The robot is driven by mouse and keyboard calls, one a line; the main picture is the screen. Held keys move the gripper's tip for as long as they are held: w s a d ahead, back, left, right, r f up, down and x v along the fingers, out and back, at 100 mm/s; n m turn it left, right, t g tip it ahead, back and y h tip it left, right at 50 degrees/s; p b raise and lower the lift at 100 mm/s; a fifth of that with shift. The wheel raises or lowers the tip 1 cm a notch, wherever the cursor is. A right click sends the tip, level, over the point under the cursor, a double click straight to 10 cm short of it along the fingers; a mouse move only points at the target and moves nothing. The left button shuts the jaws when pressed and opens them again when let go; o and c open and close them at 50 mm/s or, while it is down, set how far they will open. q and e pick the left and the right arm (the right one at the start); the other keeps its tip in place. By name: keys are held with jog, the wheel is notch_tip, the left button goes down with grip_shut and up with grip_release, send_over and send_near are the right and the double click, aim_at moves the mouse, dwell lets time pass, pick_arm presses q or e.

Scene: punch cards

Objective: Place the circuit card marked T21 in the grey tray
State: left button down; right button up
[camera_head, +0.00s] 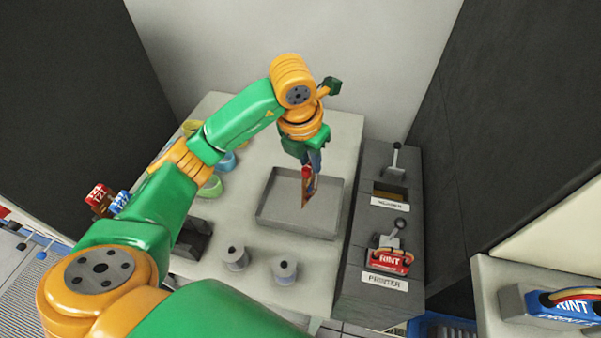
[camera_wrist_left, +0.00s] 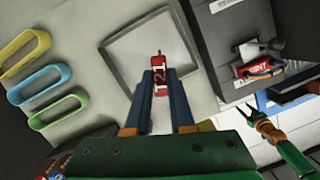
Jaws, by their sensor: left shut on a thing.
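My left gripper (camera_head: 308,165) is shut on a red card (camera_head: 306,188), which hangs upright over the grey tray (camera_head: 328,208). In the left wrist view the card (camera_wrist_left: 160,82) shows T21 in white on red between the fingertips of the left gripper (camera_wrist_left: 159,78). The tray (camera_wrist_left: 122,52) lies below it in that view. I cannot tell whether the card's lower end touches the tray floor. My right gripper (camera_wrist_left: 250,117) shows at the right of the left wrist view, away from the tray, its fingers apart and empty.
Two grey spools (camera_head: 285,272) stand in front of the tray. Coloured loops (camera_head: 211,186) lie behind my left arm. A red and a blue card (camera_head: 98,195) stand at the left. The printer (camera_head: 385,280), with a red card, and another machine (camera_head: 390,200) stand right of the tray.

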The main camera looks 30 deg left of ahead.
pick_arm(q)
jog(key=w+a+f+p, duration=0.1)
jog(key=a+f+p, duration=0.1)
jog(key=f, duration=0.5)
jog(key=shift+w+a+f, duration=0.15)
jog(key=shift+w+a, duration=0.1)
jog(key=shift+a, duration=0.3)
jog(key=c, duration=0.8)
grip_release()
jog(key=v, duration=1.2)
